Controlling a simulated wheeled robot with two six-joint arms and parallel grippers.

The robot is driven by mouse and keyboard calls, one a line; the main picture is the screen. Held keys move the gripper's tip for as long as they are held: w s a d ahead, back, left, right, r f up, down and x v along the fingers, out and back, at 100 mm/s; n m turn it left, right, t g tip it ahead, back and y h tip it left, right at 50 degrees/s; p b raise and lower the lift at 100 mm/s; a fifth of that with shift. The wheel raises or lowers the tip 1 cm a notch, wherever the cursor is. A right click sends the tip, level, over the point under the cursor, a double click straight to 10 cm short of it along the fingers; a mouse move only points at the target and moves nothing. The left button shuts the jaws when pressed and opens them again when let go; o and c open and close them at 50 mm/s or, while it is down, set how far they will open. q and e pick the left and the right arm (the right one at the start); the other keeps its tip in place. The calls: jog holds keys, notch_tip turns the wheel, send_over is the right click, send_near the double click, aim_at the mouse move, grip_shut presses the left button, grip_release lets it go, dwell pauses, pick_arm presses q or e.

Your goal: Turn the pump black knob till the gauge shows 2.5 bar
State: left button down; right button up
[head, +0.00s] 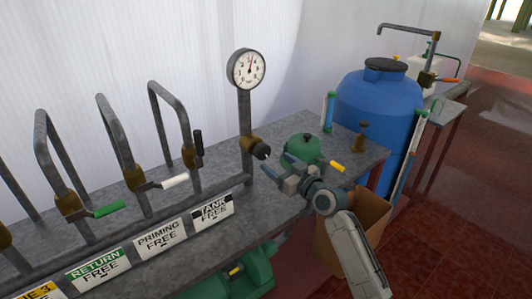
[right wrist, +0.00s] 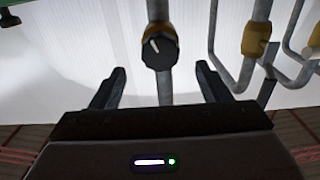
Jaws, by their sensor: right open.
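The black knob (head: 262,151) sits on a brass valve body on the pipe below the round white gauge (head: 246,69). The gauge's needle points nearly straight up, tilted slightly right; its numbers are too small to read surely. In the right wrist view the black knob (right wrist: 160,50) shows a white pointer line, slanted. My right gripper (head: 277,164) is open and empty, in front of the knob and a little to its right. In the right wrist view its two fingers (right wrist: 160,70) stand apart on either side of the knob, not touching it. My left gripper is out of view.
A green domed object (head: 302,148) stands on the grey bench close behind my right gripper. Bent pipes with a black lever (head: 198,142), a white lever (head: 175,182) and a green lever (head: 109,209) stand left. A blue barrel (head: 380,105) and a cardboard box (head: 368,215) are right.

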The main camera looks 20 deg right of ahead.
aim_at(265, 155)
jog(key=p+x, duration=0.1)
jog(key=x, duration=0.5)
jog(key=shift+w+a, duration=0.1)
jog(key=shift+w, duration=0.2)
jog(key=shift+f, duration=0.1)
jog(key=c, duration=1)
